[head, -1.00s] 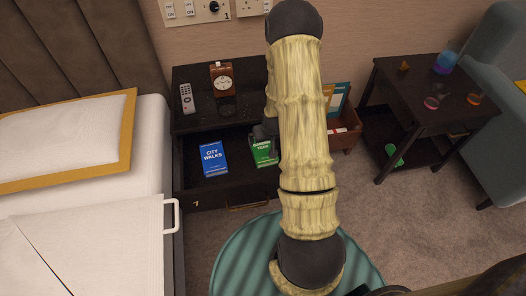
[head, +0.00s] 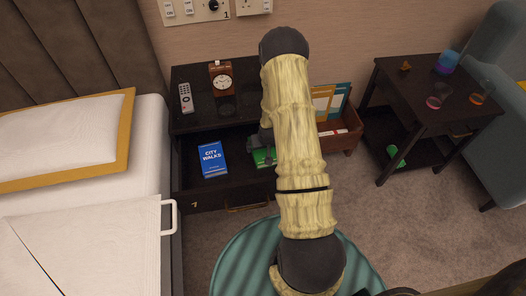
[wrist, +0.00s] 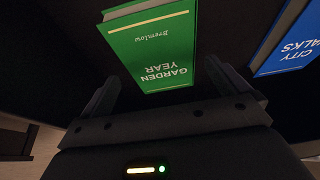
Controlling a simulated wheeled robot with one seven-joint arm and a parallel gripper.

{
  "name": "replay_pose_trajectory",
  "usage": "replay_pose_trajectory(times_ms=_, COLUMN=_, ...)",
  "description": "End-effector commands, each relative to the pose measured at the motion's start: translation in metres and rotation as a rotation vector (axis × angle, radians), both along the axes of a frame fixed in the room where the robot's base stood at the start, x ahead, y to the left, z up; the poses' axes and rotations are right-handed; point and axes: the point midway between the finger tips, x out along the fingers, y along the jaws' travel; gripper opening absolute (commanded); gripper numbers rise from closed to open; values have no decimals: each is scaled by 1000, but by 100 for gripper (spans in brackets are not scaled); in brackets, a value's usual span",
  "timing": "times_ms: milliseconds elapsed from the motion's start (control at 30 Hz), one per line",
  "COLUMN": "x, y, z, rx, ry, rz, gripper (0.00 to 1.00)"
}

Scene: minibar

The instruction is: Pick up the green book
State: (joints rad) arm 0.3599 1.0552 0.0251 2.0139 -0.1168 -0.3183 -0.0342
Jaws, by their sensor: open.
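The green book (wrist: 150,45), titled Garden Year, lies in the dark drawer of the nightstand. In the wrist view it is ahead of and partly between the two fingers of my gripper (wrist: 165,90), which are spread apart and not closed on it. In the head view only part of the green book (head: 264,157) shows, since my arm covers the rest. My gripper (head: 258,142) is mostly hidden behind my arm there, over the drawer.
A blue City Walks book (head: 212,159) lies left of the green one in the drawer; it also shows in the wrist view (wrist: 290,42). A remote (head: 186,98) and a clock (head: 221,78) stand above. A bed is at left, a round teal stool (head: 240,262) in front.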

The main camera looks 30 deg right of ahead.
Motion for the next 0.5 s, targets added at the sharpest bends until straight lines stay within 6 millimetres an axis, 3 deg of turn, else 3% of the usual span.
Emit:
replay_pose_trajectory(times_ms=33, x=1, y=1, z=-12, rx=0, ry=2, rz=0, gripper=100)
replay_pose_trajectory(times_ms=200, x=9, y=-1, z=-28, rx=0, ry=1, rz=0, gripper=100)
replay_pose_trajectory(times_ms=500, x=10, y=-2, z=-28, rx=-1, ry=0, rz=-1, gripper=100)
